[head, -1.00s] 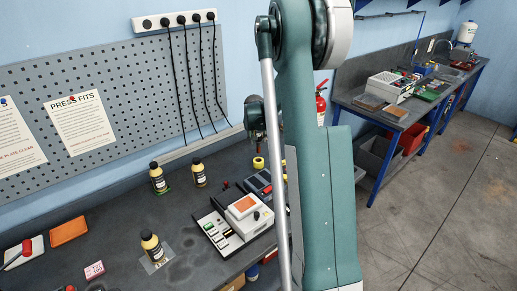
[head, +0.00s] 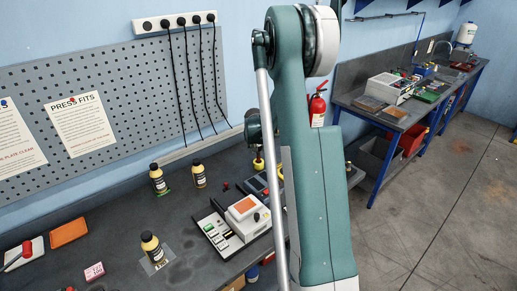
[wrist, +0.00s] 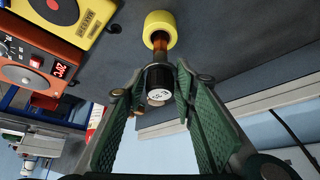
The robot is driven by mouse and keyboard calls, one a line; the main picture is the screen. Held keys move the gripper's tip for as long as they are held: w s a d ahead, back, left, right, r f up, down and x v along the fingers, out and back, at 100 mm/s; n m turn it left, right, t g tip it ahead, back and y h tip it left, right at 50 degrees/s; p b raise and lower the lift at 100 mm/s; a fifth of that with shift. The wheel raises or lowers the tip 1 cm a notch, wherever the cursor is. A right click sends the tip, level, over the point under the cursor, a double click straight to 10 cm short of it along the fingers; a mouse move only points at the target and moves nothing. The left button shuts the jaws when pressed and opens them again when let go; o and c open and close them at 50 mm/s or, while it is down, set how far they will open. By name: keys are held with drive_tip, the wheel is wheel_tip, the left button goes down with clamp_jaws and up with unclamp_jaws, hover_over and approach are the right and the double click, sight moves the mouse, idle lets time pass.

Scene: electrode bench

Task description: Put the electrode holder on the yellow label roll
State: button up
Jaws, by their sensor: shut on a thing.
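The electrode holder (wrist: 157,80) shows in the wrist view as a dark cylinder with a pale end face and an amber-brown stem. My gripper (wrist: 158,84) is shut on it, one green ribbed finger on each side. The yellow label roll (wrist: 160,27) stands on the dark bench just beyond the holder. The holder's amber end overlaps the roll in this view; I cannot tell whether they touch. In the head view the roll (head: 258,164) shows below my gripper (head: 255,132), partly behind my arm, and the holder is hard to make out there.
In the wrist view a yellow instrument (wrist: 92,22) and an orange instrument with a red display (wrist: 38,62) stand at the left.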

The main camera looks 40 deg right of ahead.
drive_tip(key=shift+f, duration=0.35)
drive_tip(key=o, duration=1)
drive_tip(key=shift+r, duration=0.3)
drive_tip(key=v, duration=1.2)
idle(0.4)
